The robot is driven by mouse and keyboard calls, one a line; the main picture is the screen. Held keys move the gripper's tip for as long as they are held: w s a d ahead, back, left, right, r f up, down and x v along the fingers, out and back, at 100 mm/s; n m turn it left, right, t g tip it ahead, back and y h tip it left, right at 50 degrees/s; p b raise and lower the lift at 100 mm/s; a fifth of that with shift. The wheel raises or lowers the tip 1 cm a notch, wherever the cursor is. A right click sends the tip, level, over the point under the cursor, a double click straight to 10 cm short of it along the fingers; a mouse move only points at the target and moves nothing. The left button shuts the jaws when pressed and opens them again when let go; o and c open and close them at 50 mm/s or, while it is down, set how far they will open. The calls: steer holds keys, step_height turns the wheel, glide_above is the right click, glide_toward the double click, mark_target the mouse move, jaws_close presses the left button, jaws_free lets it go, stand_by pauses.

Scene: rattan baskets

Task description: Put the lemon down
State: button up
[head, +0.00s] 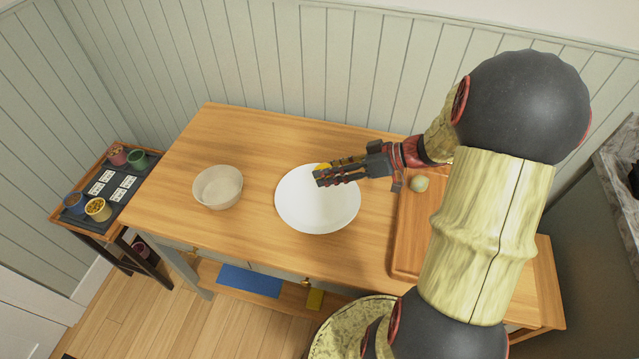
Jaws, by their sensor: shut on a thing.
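The lemon (322,167) is a small patch of yellow at the fingers of my gripper (322,177), mostly hidden behind them. My gripper is shut on it and reaches in from the right. Gripper and lemon appear over the upper right part of a white round plate (312,212). I cannot tell whether the lemon touches the plate. The rest of the plate looks empty.
A pale bowl (217,188) stands left of the plate on the wooden table (260,140). A wooden board (407,240) lies at the right with a small pale green round thing (419,184) on it. A side stand (70,215) with several small cups is at the left.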

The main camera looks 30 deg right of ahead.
glide_above(320, 189)
steer(key=f, duration=0.2)
steer(key=f+b, duration=0.1)
steer(key=f, duration=0.1)
steer(key=shift+s, duration=0.25)
steer(key=shift+w+a+f+b, duration=0.15)
steer(key=shift+f+b, duration=0.1)
steer(key=shift+f, duration=0.7)
steer(key=shift+w+d+f+b, duration=0.1)
steer(key=shift+f+b, duration=0.15)
steer(key=shift+f, duration=0.65)
steer(key=shift+f+b, duration=0.25)
steer(key=shift+b, duration=0.1)
steer(key=o, duration=1.2)
steer(key=shift+r, duration=0.2)
